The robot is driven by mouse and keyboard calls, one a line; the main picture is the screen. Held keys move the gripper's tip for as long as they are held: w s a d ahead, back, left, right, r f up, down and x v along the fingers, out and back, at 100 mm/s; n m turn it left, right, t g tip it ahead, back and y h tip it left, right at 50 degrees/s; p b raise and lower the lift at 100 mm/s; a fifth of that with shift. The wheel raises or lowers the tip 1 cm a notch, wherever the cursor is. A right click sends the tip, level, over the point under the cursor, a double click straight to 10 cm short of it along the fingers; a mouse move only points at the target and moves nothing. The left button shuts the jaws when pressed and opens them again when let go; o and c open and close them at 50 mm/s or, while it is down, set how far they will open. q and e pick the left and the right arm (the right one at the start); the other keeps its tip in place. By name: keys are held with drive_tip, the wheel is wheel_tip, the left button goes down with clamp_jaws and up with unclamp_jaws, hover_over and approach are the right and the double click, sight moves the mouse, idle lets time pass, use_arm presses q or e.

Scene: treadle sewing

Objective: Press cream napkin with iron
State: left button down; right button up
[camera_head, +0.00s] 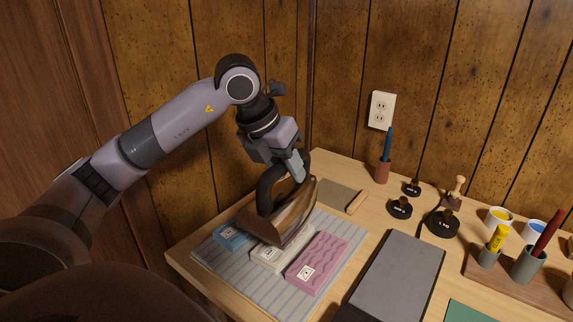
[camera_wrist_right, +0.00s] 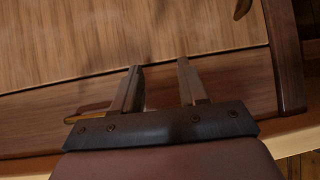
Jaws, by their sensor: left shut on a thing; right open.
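The cream napkin (camera_head: 268,259) lies on a striped pad (camera_head: 345,232), between a blue napkin (camera_head: 229,236) and a pink napkin (camera_head: 320,261). Each has a small white tag. My left gripper (camera_head: 296,166) is shut on the dark handle of the iron (camera_head: 292,216). The iron is tilted over the back part of the cream napkin and hides it there; I cannot tell whether its sole touches the cloth. My right gripper (camera_wrist_right: 160,68) is open and empty in the right wrist view, in front of brown wooden surfaces. It does not show in the head view.
A grey slab (camera_head: 400,268) lies right of the pad. Behind it stand small black weights (camera_head: 400,208), a wooden-handled stamp (camera_head: 455,193) and a red cup with a blue stick (camera_head: 383,168). A wooden tray (camera_head: 530,287) with cups is at far right. A panelled wall closes the back.

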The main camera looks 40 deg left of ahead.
sight(286, 190)
use_arm(q)
drive_tip(key=shift+f+b, duration=0.5)
drive_tip(key=shift+f, duration=0.05)
wheel_tip(286, 190, down, 4)
drive_tip(key=b, duration=0.3)
drive_tip(key=shift+r, duration=0.25)
drive_tip(key=shift+f+b, duration=0.4)
drive_tip(key=shift+b, duration=0.05)
drive_tip(key=shift+f+b, duration=0.4)
drive_tip(key=shift+f, duration=0.1)
drive_tip(key=shift+s+d+f, duration=0.1)
drive_tip(key=shift+f, duration=0.2)
idle(3.2)
idle(0.7)
